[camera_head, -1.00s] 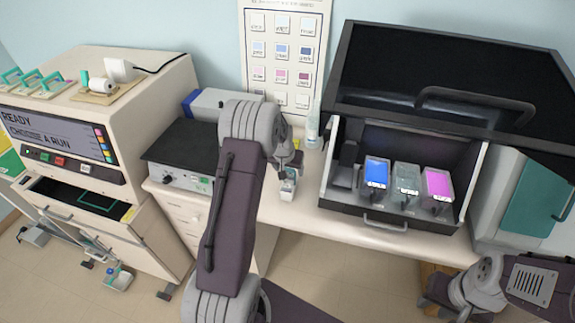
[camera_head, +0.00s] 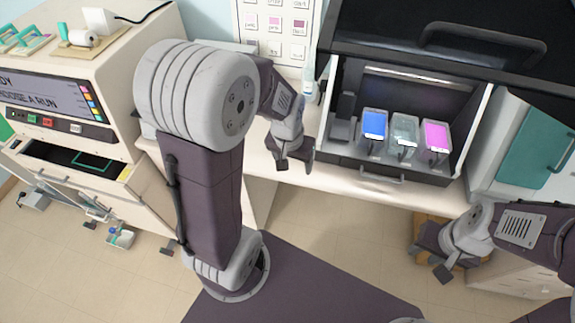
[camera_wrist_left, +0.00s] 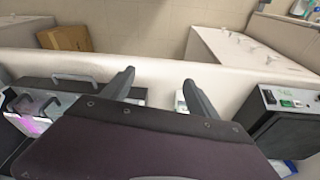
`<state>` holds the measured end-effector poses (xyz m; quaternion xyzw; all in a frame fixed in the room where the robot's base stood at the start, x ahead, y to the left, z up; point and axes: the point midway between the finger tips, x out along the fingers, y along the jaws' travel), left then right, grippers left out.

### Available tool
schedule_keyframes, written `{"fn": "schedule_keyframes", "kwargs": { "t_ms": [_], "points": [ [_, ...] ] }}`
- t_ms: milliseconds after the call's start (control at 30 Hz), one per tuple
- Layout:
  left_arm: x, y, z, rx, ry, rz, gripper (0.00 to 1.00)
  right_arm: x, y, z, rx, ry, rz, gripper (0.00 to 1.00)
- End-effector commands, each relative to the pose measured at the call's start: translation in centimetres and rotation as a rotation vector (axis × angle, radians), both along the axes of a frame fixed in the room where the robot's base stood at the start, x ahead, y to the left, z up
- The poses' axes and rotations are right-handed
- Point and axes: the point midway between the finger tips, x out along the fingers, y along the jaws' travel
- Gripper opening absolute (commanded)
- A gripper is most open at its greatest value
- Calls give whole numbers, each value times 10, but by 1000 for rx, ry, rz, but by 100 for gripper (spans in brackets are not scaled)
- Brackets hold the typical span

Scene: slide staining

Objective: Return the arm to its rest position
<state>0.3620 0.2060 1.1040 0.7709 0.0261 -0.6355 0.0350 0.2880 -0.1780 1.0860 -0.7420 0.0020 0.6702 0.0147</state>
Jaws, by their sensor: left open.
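My left arm rises large in the middle left of the head view, bent at its grey elbow. My left gripper (camera_head: 294,162) hangs over the front part of the counter (camera_head: 345,185), left of the staining cabinet. Its two dark fingers stand apart with nothing between them. In the left wrist view the fingers of my left gripper (camera_wrist_left: 158,88) are also spread and empty. My right gripper (camera_head: 432,258) is low at the right, in front of the counter; its finger opening is not clear.
The open black cabinet (camera_head: 335,155) holds blue, clear and pink jars. A beige machine (camera_head: 135,75) with an open drawer stands left. A small white-and-green item (camera_wrist_left: 181,100) sits by a finger in the wrist view.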

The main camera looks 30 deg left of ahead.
Motion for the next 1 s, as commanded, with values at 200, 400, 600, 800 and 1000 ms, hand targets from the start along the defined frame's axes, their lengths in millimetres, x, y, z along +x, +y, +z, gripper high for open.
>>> {"fn": "schedule_keyframes", "kwargs": {
  "t_ms": [200, 400, 600, 800, 1000],
  "points": [
    [-74, -28, -17, -3, 87, -66, 69, 0, 0, 0, 0, 0, 0, 34],
    [-75, -28, -18, -4, 90, -64, 69, 0, 0, 0, 0, 0, 0, 34],
    [-75, -27, -59, -4, 90, -64, 69, 0, 0, -41, 0, 0, 0, 34],
    [-75, -27, -56, -4, 90, -64, 69, 0, 0, -38, 0, 0, 0, 34],
    [-75, -27, -55, -4, 90, -63, 69, 0, 0, -37, 0, 0, 0, 34]
  ]
}}
